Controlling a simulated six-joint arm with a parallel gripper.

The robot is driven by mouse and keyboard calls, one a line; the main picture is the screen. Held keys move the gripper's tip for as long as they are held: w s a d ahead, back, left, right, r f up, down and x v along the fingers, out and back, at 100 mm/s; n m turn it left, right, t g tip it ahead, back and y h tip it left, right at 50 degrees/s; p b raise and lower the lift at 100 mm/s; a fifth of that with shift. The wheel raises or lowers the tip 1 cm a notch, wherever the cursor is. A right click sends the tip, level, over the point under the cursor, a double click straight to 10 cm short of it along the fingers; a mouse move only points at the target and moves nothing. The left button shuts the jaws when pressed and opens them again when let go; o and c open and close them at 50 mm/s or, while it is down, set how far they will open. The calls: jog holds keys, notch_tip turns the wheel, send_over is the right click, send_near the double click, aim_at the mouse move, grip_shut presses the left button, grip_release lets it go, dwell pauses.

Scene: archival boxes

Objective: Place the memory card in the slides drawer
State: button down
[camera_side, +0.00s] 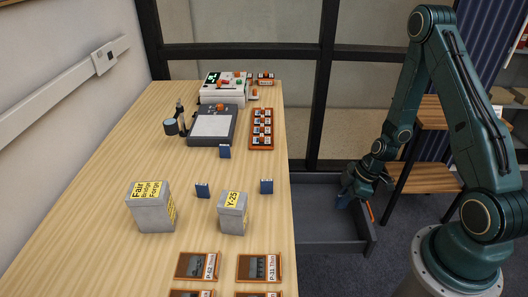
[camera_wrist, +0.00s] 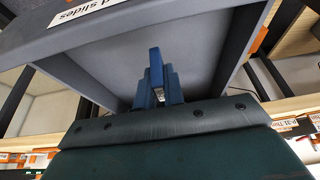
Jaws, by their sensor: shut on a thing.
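My gripper (camera_side: 345,198) is low over the open grey drawer (camera_side: 315,232) to the right of the table, with its fingertips pointing down inside the drawer's outline. In the wrist view the drawer (camera_wrist: 205,55) shows a front label (camera_wrist: 90,12) ending in "d slides". The blue fingers of my gripper (camera_wrist: 160,78) are shut on a thin thing, taken to be the memory card; only a small pale and blue part shows between them. Whether it touches the drawer floor cannot be told.
Small blue cards (camera_side: 202,190) stand on the wooden table (camera_side: 100,245). Two grey boxes with yellow labels, "Fair" (camera_side: 150,218) and "Y-25" (camera_side: 232,222), stand near them. Framed slides (camera_side: 258,268) lie at the front. The drawer walls surround my gripper; the drawer's left part looks empty.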

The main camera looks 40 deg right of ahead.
aim_at(337, 219)
jog(key=shift+f, duration=0.7)
jog(key=shift+f, duration=0.15)
jog(key=shift+f, duration=1.75)
jog(key=shift+f, duration=0.1)
jog(key=c, duration=1.5)
grip_release()
jog(key=v, duration=1.2)
